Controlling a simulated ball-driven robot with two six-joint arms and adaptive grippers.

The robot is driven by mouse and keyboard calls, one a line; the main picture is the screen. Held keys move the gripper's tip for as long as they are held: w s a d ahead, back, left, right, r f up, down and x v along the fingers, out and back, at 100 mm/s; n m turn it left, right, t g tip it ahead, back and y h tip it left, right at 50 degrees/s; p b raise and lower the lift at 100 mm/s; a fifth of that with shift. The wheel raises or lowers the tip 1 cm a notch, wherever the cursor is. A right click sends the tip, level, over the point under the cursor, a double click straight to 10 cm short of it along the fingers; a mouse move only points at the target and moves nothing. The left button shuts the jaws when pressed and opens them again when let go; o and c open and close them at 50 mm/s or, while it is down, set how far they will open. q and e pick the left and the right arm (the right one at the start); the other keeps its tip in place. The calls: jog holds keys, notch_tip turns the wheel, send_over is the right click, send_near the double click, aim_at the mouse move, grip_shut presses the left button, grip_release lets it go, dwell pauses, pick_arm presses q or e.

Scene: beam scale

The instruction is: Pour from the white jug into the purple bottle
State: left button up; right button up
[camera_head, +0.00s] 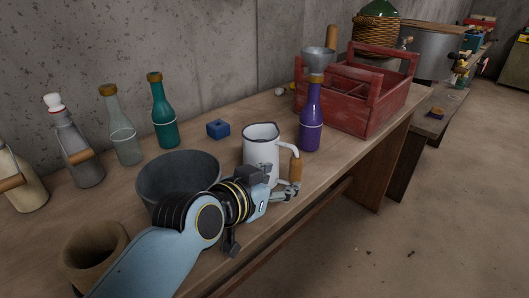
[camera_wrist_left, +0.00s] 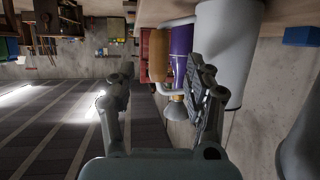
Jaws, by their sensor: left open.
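The white jug (camera_head: 262,146) stands upright on the bench, its wooden-gripped handle (camera_head: 296,168) on the right. The purple bottle (camera_head: 311,122) stands behind and right of it, with a grey funnel (camera_head: 318,60) in its neck. My left gripper (camera_head: 284,192) is open in front of the jug, near the lower handle. In the left wrist view the jug (camera_wrist_left: 228,45) and its handle grip (camera_wrist_left: 158,55) lie ahead of the open fingers (camera_wrist_left: 160,95), with the purple bottle (camera_wrist_left: 181,55) and funnel (camera_wrist_left: 175,108) beyond. I cannot tell whether a finger touches the handle. My right gripper is out of view.
A dark bowl (camera_head: 178,172) stands left of the jug. A blue block (camera_head: 218,129) lies behind. Several bottles line the wall, including a teal one (camera_head: 164,118). A red wooden crate (camera_head: 375,95) stands behind the purple bottle. A brown pot (camera_head: 92,250) is front left.

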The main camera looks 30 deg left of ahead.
aim_at(292, 172)
pick_arm(q)
jog(key=shift+x, duration=1.1)
jog(key=shift+w+d, duration=0.1)
jog(key=shift+w, duration=0.25)
jog(key=x, duration=0.5)
jog(key=shift+w+r, duration=0.1)
jog(key=shift+r, duration=0.05)
jog(key=shift+c, duration=0.7)
jog(key=c, duration=0.5)
grip_shut()
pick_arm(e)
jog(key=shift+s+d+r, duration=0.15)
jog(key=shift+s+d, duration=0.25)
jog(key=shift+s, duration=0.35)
pick_arm(q)
jog(key=shift+r, duration=0.1)
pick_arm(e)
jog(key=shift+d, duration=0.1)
